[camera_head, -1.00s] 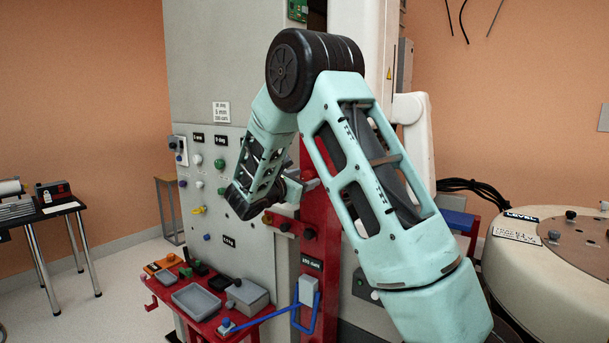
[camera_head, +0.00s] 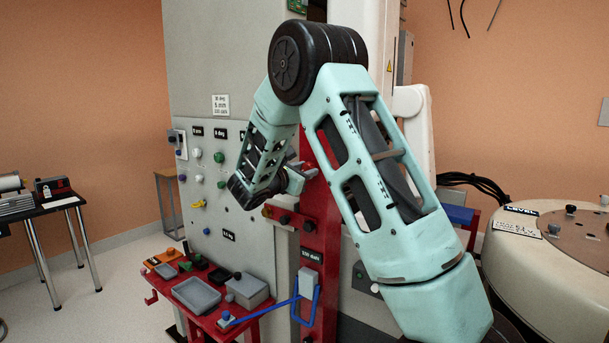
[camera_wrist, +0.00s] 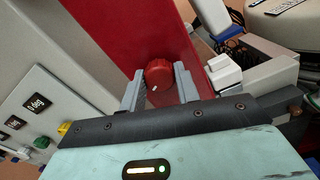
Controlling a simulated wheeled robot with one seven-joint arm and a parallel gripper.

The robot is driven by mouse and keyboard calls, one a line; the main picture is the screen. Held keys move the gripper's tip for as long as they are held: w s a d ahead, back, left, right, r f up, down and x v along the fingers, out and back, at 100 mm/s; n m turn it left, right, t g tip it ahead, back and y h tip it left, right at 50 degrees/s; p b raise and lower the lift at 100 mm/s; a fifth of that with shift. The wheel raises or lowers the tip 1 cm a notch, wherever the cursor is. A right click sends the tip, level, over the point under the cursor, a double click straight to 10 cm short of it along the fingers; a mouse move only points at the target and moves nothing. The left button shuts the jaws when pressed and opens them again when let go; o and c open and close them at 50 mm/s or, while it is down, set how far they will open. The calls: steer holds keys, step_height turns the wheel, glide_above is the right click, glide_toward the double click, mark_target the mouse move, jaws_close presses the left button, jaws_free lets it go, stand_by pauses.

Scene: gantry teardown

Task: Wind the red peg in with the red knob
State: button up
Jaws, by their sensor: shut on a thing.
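The red knob (camera_wrist: 158,73) shows in the wrist view, round with a small pale mark on its face. It stands out from a red upright (camera_wrist: 125,35), which also shows in the head view (camera_head: 322,215). My gripper (camera_wrist: 160,88) has a finger on each side of the knob and is shut on it. In the head view my gripper (camera_head: 300,178) is at the red upright, partly hidden by my arm, and the knob cannot be made out there. I cannot pick out the red peg in either view.
Dark knobs (camera_head: 308,226) sit on the upright below my gripper. A grey panel (camera_head: 215,215) with several coloured knobs is to the left. A red shelf (camera_head: 205,322) with trays and a blue handle (camera_head: 270,312) is below. A round cream machine (camera_head: 545,255) stands at right.

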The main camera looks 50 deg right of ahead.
steer(key=m+b, duration=2.3)
steer(key=b, duration=1.5)
steer(key=shift+b, duration=0.3)
steer(key=o, duration=1)
steer(key=shift+c, duration=0.2)
steer(key=shift+a, duration=0.15)
